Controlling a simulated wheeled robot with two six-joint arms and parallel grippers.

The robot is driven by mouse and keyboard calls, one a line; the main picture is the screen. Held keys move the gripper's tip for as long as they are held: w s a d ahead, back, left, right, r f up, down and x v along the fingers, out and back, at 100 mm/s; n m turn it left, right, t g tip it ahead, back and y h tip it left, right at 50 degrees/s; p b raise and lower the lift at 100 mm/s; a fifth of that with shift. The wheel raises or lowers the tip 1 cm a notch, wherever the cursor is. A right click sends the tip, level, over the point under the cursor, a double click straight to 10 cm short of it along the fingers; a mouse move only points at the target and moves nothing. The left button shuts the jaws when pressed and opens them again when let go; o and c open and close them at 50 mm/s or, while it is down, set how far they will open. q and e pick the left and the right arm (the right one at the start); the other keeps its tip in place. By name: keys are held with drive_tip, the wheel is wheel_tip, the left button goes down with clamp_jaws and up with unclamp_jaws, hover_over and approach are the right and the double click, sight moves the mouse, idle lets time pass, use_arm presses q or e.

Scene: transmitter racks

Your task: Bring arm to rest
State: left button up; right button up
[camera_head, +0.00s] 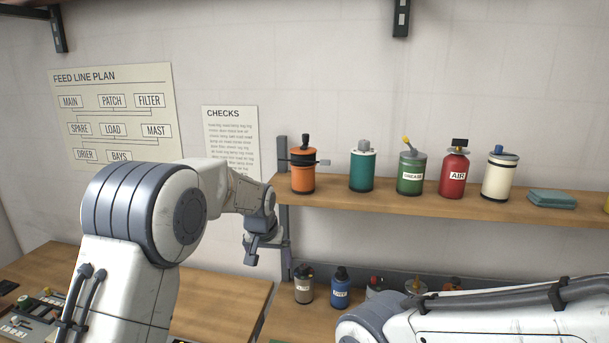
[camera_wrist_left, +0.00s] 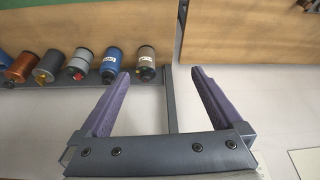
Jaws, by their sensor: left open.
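My left arm comes in from the left in the head view and bends over to my left gripper (camera_head: 256,251), which hangs just left of the shelf post. In the left wrist view, my left gripper (camera_wrist_left: 160,88) shows two purple-lined fingers spread wide apart. It is open, with nothing between the fingers except a grey post and wall behind. My right arm crosses the bottom right of the head view, and its gripper is out of frame.
The wooden shelf (camera_head: 450,206) holds an orange canister (camera_head: 303,177), a teal one (camera_head: 362,172), a green one (camera_head: 410,176), a red AIR bottle (camera_head: 454,176), a cream canister (camera_head: 499,178) and a folded cloth (camera_head: 551,199). Small bottles, including a blue one (camera_head: 340,290), stand below. A wooden bench (camera_head: 225,300) is partly clear.

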use_arm(q)
drive_tip(key=s+a+f+b, duration=0.2)
drive_tip(key=s+a+f, duration=0.1)
drive_tip(key=f, duration=0.5)
drive_tip(key=shift+s+f, duration=0.2)
drive_tip(key=shift+a, duration=0.1)
